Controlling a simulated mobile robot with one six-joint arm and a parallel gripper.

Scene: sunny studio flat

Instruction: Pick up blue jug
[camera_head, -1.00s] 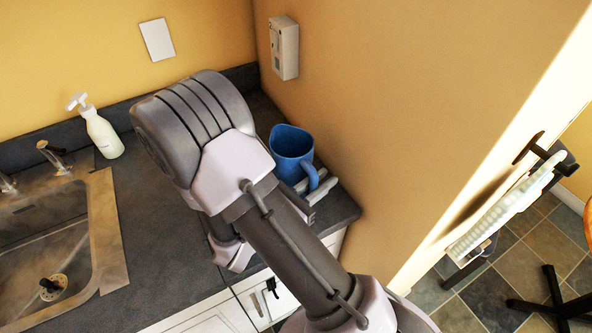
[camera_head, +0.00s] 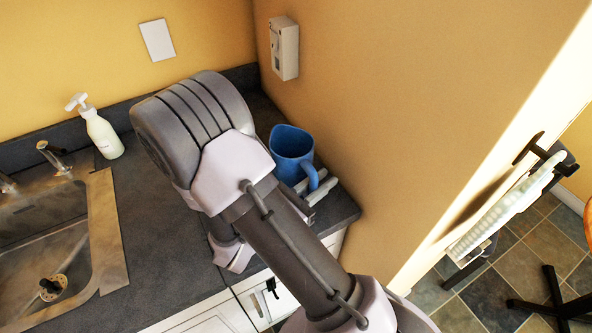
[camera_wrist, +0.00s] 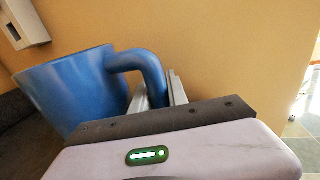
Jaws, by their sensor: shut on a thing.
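The blue jug (camera_head: 291,150) stands upright on the dark countertop (camera_head: 165,215), close to the yellow wall on its right. It also shows large at the left in the wrist view (camera_wrist: 70,88), with its handle (camera_wrist: 150,68) reaching toward the fingers. My gripper (camera_wrist: 160,88) is shut on the jug's handle, with one finger on each side of it. In the head view the fingers (camera_head: 318,187) show at the handle, and my arm hides part of the jug's left side. The jug's base is hidden.
A soap bottle (camera_head: 103,134) stands at the back left beside the sink (camera_head: 50,235) and its tap (camera_head: 53,157). A white box (camera_head: 284,48) hangs on the right wall above the jug. The counter's front right edge is near the jug.

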